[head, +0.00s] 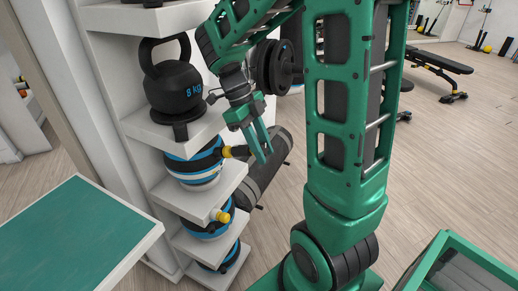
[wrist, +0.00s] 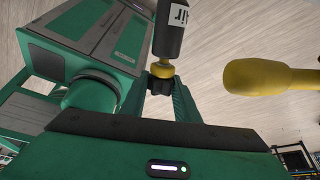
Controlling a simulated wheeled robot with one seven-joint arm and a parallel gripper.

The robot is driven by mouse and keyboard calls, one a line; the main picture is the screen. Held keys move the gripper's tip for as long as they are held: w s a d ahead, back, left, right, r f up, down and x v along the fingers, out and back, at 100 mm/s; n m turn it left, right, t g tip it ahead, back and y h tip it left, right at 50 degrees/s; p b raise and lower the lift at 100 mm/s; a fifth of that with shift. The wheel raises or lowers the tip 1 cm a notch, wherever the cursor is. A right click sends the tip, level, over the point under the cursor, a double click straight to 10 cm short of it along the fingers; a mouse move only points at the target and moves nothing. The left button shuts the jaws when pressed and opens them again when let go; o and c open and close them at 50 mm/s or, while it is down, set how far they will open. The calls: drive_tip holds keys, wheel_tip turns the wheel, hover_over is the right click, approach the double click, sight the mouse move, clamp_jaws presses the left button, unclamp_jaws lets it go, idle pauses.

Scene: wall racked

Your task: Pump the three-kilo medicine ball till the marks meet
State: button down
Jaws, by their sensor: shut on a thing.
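A blue, black and white ball (head: 195,168) sits on the shelf below the kettlebell; a yellow piece (head: 227,152) with a dark stem sticks out from it towards my gripper (head: 262,150). A similar ball (head: 208,226) with a yellow piece (head: 222,217) sits one shelf lower, and another ball (head: 228,260) below that. No weight or marks are legible on the balls. In the wrist view my gripper (wrist: 160,92) is shut on a small black knob (wrist: 160,84) under a yellow collar (wrist: 162,69) on a dark cylinder (wrist: 169,30) lettered "air".
An 8 kg kettlebell (head: 173,85) stands on the white rack (head: 150,128) above. A dark roller (head: 268,167) is behind my gripper. A green-topped table (head: 75,240) is at left. A large yellow rounded part (wrist: 265,77) looms close in the wrist view.

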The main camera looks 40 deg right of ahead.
drive_tip(key=shift+w+a+f, duration=0.15)
drive_tip(key=shift+w, duration=0.25)
idle(0.8)
drive_tip(key=shift+s, duration=0.15)
drive_tip(key=shift+s+d+r, duration=0.2)
drive_tip(key=shift+s+d, duration=0.05)
drive_tip(key=shift+s, duration=0.1)
drive_tip(key=shift+w+a+f, duration=0.2)
drive_tip(key=shift+w+a, duration=0.05)
drive_tip(key=shift+w, duration=0.25)
idle(1.5)
drive_tip(key=shift+s, duration=0.1)
drive_tip(key=shift+s+d+r, duration=0.2)
drive_tip(key=shift+s, duration=0.2)
drive_tip(key=shift+w+a+f, duration=0.15)
drive_tip(key=shift+w+f, duration=0.05)
drive_tip(key=shift+w, duration=0.25)
idle(1.9)
drive_tip(key=shift+s+d+r, duration=0.2)
drive_tip(key=shift+s+r, duration=0.05)
drive_tip(key=shift+s, duration=0.2)
